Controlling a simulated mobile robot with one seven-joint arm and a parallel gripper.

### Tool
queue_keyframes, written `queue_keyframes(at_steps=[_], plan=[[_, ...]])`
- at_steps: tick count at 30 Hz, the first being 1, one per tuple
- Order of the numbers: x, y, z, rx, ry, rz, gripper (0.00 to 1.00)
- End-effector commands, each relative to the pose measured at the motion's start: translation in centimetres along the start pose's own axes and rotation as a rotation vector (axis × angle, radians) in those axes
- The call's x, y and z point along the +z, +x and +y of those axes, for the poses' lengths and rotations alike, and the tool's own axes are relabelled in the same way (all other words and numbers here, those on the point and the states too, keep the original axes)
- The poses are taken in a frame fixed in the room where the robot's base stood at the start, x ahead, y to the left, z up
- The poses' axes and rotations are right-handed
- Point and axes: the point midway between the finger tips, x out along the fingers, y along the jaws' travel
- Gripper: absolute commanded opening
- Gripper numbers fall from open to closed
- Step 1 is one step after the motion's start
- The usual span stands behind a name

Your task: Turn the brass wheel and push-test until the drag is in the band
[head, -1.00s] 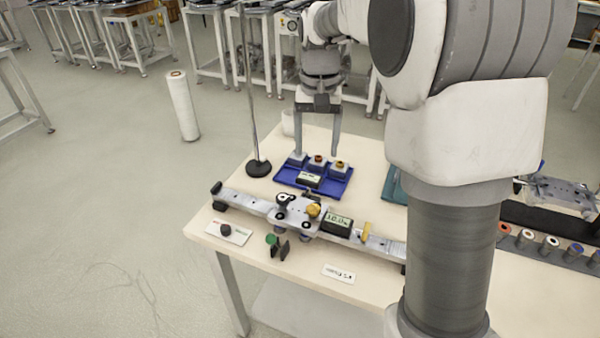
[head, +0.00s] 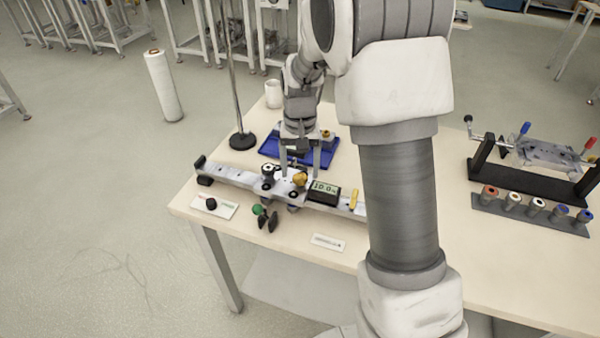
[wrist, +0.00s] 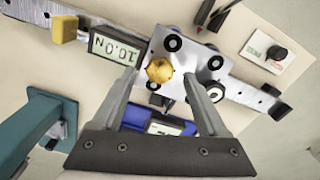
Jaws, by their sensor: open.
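The brass wheel (head: 300,179) sits on a silver carriage plate (head: 283,188) on the straight rail (head: 232,174). In the wrist view the wheel (wrist: 159,70) lies between the fingertips of my gripper (wrist: 160,76). My gripper (head: 300,173) is open, with one finger on each side of the wheel. Whether the fingers touch it, I cannot tell.
A yellow block (head: 354,199) stands on the rail right of the display. A card with a black knob (head: 212,205) and a green-topped part (head: 259,210) lie in front. A blue tray (head: 270,150) is behind, near a rod stand (head: 241,140).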

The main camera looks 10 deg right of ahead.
Motion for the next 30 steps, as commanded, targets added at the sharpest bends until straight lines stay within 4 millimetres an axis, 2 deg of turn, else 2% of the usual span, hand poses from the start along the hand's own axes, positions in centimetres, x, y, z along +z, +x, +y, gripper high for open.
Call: queue_keyframes(at_steps=[4, 13, 25, 26, 30], plan=[[0.01, 1.06, 0.01, 0.0, 0.0, 0.0, 0.76], [0.01, 1.2, 0.0, 0.0, 0.0, 0.0, 0.76], [0.0, 1.18, 0.0, 0.0, 0.0, 0.001, 0.04], [0.0, 1.18, 0.0, 0.0, 0.0, 0.001, 0.0], [0.0, 1.14, 0.01, 0.0, -0.01, 0.0, 0.0]])
